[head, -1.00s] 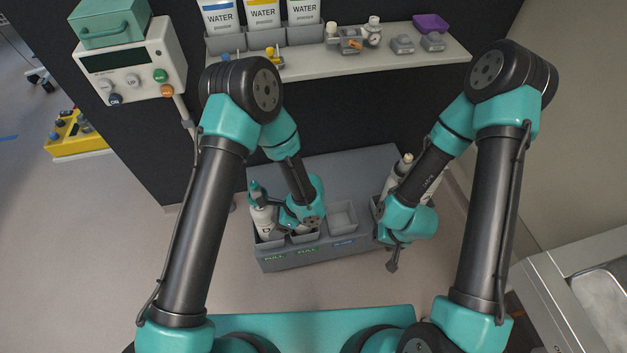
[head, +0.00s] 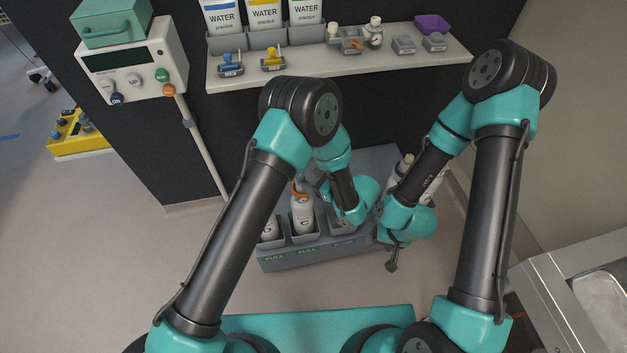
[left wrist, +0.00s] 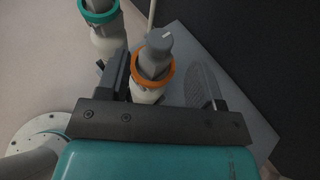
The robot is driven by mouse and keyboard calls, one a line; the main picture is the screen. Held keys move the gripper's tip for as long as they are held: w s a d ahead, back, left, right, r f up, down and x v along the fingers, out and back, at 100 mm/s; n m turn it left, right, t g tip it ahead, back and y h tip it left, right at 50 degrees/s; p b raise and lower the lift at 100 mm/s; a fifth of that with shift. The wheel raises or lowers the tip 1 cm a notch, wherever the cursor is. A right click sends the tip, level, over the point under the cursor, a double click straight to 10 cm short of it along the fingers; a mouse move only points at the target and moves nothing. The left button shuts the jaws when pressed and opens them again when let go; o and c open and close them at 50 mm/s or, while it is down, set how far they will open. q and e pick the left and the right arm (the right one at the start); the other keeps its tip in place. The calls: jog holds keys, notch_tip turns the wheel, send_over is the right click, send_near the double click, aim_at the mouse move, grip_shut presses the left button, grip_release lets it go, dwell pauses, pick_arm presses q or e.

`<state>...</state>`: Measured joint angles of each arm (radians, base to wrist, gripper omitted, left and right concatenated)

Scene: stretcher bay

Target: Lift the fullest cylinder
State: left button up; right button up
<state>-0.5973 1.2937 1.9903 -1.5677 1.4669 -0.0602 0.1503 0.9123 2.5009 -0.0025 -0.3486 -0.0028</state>
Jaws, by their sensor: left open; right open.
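A white cylinder with an orange ring (head: 302,215) stands upright in the grey rack (head: 290,260). Left of it stands another white cylinder (head: 269,230), its top hidden by my left arm. In the left wrist view, the orange-ringed cylinder (left wrist: 152,68) rises between the open fingers of my left gripper (left wrist: 163,85), nearer the left finger. I cannot tell whether they touch. A teal-ringed cylinder (left wrist: 104,30) is outside the left finger. Another pale cylinder (head: 403,165) is partly hidden behind my right arm. My right gripper (head: 392,265) is open and empty, right of the rack.
The rack front has green FULL labels and a blue label. A shelf (head: 330,69) behind holds water packs (head: 264,17), small fittings and a purple tray (head: 432,23). A control box (head: 135,70) on a pole stands left. The floor left of the rack is clear.

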pick_arm(q)
jog(key=shift+x, duration=3.75)
jog(key=shift+c, duration=0.3)
jog(key=shift+s, duration=0.1)
jog(key=c, duration=1.1)
jog(key=shift+f, duration=0.1)
grip_shut()
